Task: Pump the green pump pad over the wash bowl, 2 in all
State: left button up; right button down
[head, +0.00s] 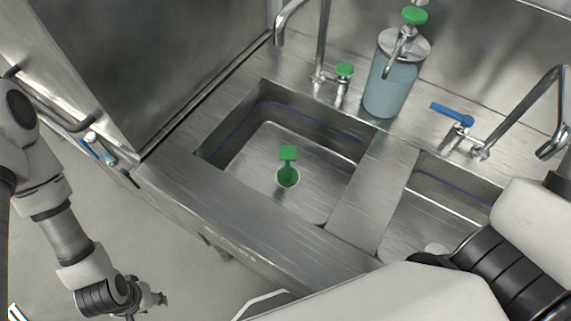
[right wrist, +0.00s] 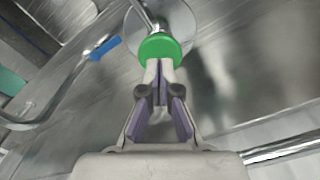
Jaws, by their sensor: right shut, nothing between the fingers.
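The green pump pad (head: 414,15) tops a clear soap bottle (head: 388,88) with blue-grey liquid, standing on the steel deck behind the basins. Its metal spout angles down toward the front. In the right wrist view the pad (right wrist: 160,48) is right at the fingertips of my right gripper (right wrist: 160,68), which is shut and empty. I cannot tell whether they touch. The left sink basin (head: 225,150), seemingly the wash bowl, lies front-left of the bottle. My left gripper (head: 158,299) hangs low at the left, away from the sink; its jaws are too small to read.
A green-topped tap (head: 343,75) stands left of the bottle, and a blue-handled tap (head: 455,118) stands right of it. A green drain piece (head: 288,165) sits in the left basin. The right basin (head: 425,205) is partly hidden by my right arm.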

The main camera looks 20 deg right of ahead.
aim_at(416, 13)
jog(key=shift+f, duration=0.1)
dwell(0.3)
jog(key=shift+f+b, duration=1.15)
jog(key=shift+f, duration=1)
jog(key=shift+r, duration=0.1)
notch_tip(416, 13, up, 4)
jog(key=p, duration=0.4)
jog(key=shift+r, duration=0.15)
jog(key=shift+f, duration=0.2)
